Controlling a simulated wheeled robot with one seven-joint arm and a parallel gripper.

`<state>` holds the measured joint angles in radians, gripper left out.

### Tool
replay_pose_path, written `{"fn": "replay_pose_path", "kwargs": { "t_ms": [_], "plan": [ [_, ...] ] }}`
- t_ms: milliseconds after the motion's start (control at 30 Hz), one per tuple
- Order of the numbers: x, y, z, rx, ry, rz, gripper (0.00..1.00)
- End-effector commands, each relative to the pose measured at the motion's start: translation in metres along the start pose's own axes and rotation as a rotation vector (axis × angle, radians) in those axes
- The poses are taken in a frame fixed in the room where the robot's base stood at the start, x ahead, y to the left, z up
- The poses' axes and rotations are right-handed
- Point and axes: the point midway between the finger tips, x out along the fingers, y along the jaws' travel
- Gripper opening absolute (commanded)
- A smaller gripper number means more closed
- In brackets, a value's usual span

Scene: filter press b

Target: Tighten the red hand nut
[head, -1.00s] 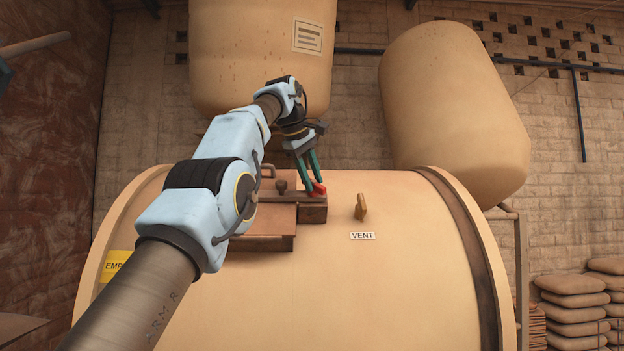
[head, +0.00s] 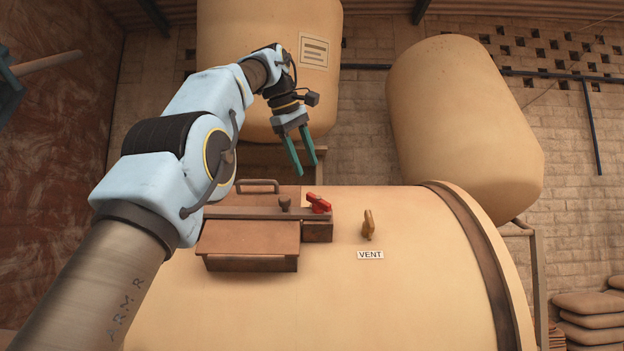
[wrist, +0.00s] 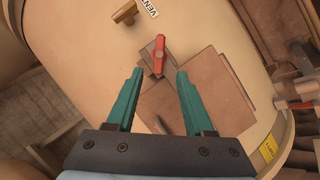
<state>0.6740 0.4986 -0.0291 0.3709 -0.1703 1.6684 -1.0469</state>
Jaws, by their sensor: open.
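The red hand nut (head: 318,203) sits on the right end of a brown clamp bar (head: 250,213) on top of the tan tank (head: 400,300). It also shows in the wrist view (wrist: 160,55), ahead of my fingertips and between their lines. My gripper (head: 304,170) has two green fingers, spread apart and empty. It hangs above the nut and slightly to its left in the head view, clear of it. In the wrist view my gripper (wrist: 159,72) points toward the nut without touching it.
A brass vent handle (head: 368,224) stands right of the nut, above a VENT label (head: 370,254). A dark knob (head: 284,203), a bar handle (head: 257,186) and a brown hatch box (head: 250,245) lie to the left. Large tan vessels (head: 465,120) stand behind.

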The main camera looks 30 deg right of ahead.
Motion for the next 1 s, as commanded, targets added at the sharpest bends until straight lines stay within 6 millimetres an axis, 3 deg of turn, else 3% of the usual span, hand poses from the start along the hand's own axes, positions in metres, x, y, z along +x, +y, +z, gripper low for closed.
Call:
{"fn": "replay_pose_path", "kwargs": {
  "t_ms": [200, 467, 567, 667, 800, 1000],
  "plan": [
    [-0.015, -0.004, 0.004, 0.001, -0.002, -0.001, 0.53],
    [-0.016, -0.004, 0.004, 0.001, -0.002, 0.0, 0.53],
    [-0.013, 0.004, 0.009, -0.001, -0.009, 0.036, 0.53],
    [-0.007, 0.033, 0.022, -0.017, -0.035, 0.154, 0.53],
    [-0.008, 0.102, 0.057, -0.1, -0.124, 0.444, 0.53],
    [-0.045, 0.189, 0.097, -0.369, -0.311, 0.875, 0.53]
  ]
}}
